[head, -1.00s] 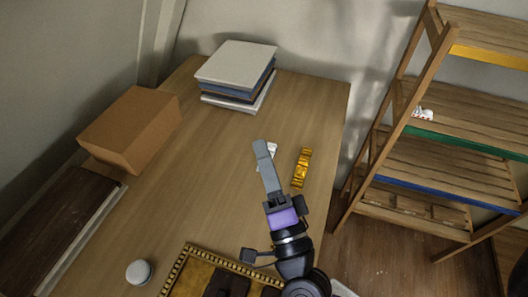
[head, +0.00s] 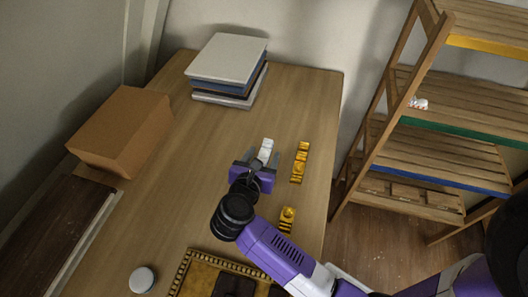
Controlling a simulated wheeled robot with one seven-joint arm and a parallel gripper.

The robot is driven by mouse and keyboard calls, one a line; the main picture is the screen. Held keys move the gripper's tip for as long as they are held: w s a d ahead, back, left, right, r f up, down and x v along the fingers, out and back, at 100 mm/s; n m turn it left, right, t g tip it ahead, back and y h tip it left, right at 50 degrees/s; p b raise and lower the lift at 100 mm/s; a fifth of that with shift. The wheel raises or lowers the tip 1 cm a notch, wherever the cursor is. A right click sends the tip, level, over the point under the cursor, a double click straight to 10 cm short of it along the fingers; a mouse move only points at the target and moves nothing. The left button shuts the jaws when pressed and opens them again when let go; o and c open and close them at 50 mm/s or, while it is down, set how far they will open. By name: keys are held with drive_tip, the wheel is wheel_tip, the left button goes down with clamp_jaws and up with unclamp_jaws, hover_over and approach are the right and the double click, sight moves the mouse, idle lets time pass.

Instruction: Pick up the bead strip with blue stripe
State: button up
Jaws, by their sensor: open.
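A small pale strip (head: 267,145) lies on the wooden table right of its middle. Its form fits a short bead strip, but it is too small for me to make out a blue stripe. My gripper (head: 263,157) is open, with its two grey fingers pointing away from me on either side of the strip's near end. I cannot tell whether the fingers touch it or how high they are above the table. The purple gripper body may hide part of the strip's near end.
Gold ornate pieces lie to the right (head: 301,162) and nearer (head: 288,219) on the table (head: 190,190). Stacked books (head: 228,60), a brown box (head: 120,130), a white round object (head: 142,279) and a gold-edged tray (head: 187,262) surround clear tabletop. A wooden shelf (head: 455,100) stands right.

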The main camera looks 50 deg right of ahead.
sight(266, 146)
drive_tip(key=x, duration=0.4)
drive_tip(key=p+x, duration=0.1)
drive_tip(key=x, duration=0.1)
drive_tip(key=shift+w+a+r, duration=0.1)
drive_tip(key=shift+w, duration=0.15)
drive_tip(key=shift+c, duration=0.3)
clamp_jaws()
